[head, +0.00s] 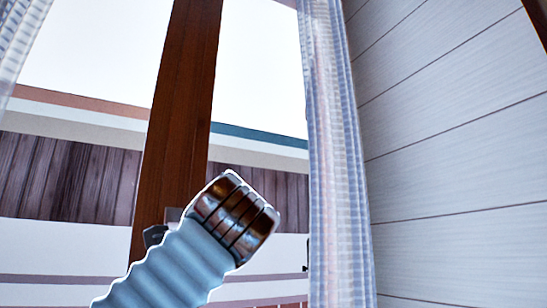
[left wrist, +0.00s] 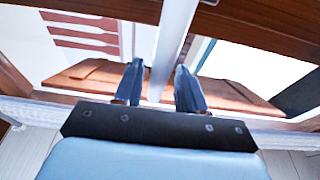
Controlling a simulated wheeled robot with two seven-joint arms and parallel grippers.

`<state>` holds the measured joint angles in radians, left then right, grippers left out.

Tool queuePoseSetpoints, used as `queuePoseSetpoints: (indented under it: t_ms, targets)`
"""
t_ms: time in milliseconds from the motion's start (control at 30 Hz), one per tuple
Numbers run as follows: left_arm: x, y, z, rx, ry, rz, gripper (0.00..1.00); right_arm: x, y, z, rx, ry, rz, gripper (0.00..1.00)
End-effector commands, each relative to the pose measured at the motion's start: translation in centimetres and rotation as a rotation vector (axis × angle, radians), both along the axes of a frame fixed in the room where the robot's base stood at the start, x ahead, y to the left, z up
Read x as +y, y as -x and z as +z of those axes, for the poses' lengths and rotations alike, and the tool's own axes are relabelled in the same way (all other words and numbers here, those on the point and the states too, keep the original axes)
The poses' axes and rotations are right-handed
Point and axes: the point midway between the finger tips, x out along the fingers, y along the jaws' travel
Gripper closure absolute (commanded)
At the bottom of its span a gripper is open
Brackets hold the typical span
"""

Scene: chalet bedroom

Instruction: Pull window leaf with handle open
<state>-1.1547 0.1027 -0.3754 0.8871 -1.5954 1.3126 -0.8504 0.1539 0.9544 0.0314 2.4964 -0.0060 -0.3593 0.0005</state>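The window's brown wooden upright (head: 180,100) stands left of centre in the head view. A small dark grey piece, perhaps the handle (head: 155,235), shows low on it, partly hidden by my left arm. My left gripper is hidden in the head view. In the left wrist view, my left gripper (left wrist: 159,66) has its two fingers apart. A pale straight bar (left wrist: 176,25) runs between the fingers; I cannot tell whether it is the handle or whether they touch it. Brown window wood (left wrist: 230,92) lies beyond the fingers. My right gripper is not in view.
A sheer curtain (head: 335,150) hangs right of the window, beside a pale plank wall (head: 455,150). Another curtain (head: 18,40) hangs at the upper left. A building with dark wooden cladding (head: 65,175) shows outside.

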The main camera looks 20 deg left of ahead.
Motion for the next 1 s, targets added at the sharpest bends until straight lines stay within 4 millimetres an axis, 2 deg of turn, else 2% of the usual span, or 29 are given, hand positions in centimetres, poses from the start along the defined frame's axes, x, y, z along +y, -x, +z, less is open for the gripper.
queuePoseSetpoints:
  t_ms: [33, 233, 367, 633, 1000]
  targets:
    - [0.0, 0.0, 0.0, 0.000, 0.000, 0.000, 0.68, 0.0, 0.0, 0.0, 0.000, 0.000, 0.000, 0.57]
    - [0.0, 0.0, 0.0, 0.000, 0.000, 0.000, 0.99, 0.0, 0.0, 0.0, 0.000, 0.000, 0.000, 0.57]
    - [-0.3, 0.1, 0.0, 0.001, -0.001, 0.006, 1.00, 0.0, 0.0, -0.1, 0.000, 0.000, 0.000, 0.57]
    - [-2.8, 1.4, 0.0, 0.001, -0.001, 0.075, 1.00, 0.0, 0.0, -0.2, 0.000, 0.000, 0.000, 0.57]
    - [-3.2, 1.7, 0.0, 0.000, 0.000, 0.091, 1.00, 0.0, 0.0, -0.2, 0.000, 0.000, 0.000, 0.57]
